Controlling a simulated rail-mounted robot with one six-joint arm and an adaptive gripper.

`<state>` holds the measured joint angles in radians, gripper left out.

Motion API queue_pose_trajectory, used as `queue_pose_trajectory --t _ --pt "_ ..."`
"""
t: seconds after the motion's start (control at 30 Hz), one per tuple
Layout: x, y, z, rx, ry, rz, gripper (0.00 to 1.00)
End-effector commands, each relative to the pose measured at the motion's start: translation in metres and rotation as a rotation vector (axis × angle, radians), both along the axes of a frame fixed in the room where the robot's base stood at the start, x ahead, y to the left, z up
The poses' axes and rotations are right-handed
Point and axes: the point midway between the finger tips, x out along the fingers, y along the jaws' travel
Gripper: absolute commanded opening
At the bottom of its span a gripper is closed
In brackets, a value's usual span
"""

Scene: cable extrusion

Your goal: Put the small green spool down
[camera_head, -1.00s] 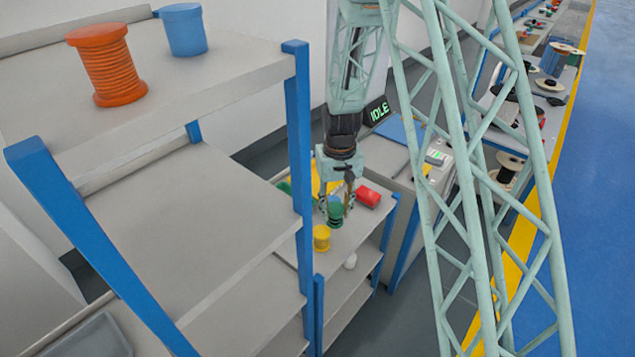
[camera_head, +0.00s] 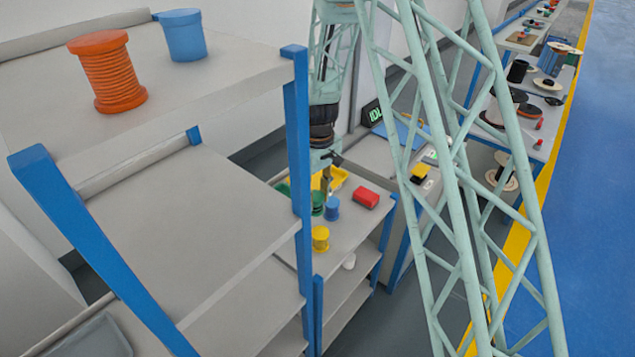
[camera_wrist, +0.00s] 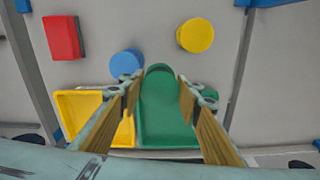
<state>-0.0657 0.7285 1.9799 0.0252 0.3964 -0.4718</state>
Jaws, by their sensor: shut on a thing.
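The small green spool (camera_head: 318,202) is at my gripper (camera_head: 326,184) in the head view, partly hidden by it and left of a blue spool (camera_head: 332,208). In the wrist view the green spool (camera_wrist: 158,71) shows between the two fingertips of my gripper (camera_wrist: 158,84), which is shut on it. Behind it lies a green tray (camera_wrist: 165,120) of nearly the same colour, so their boundary is hard to see. I cannot tell whether the spool touches the tray or the shelf top.
A yellow tray (camera_wrist: 82,103) adjoins the green tray. A blue shelf post (camera_head: 299,150) rises close on the left.

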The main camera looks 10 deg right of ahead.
Motion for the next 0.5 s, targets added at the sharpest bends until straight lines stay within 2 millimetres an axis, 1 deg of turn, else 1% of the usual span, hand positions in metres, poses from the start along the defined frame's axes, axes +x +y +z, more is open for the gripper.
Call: queue_pose_trajectory --t 0.5 --pt "0.028 0.009 -0.003 -0.015 0.009 0.398 0.20"
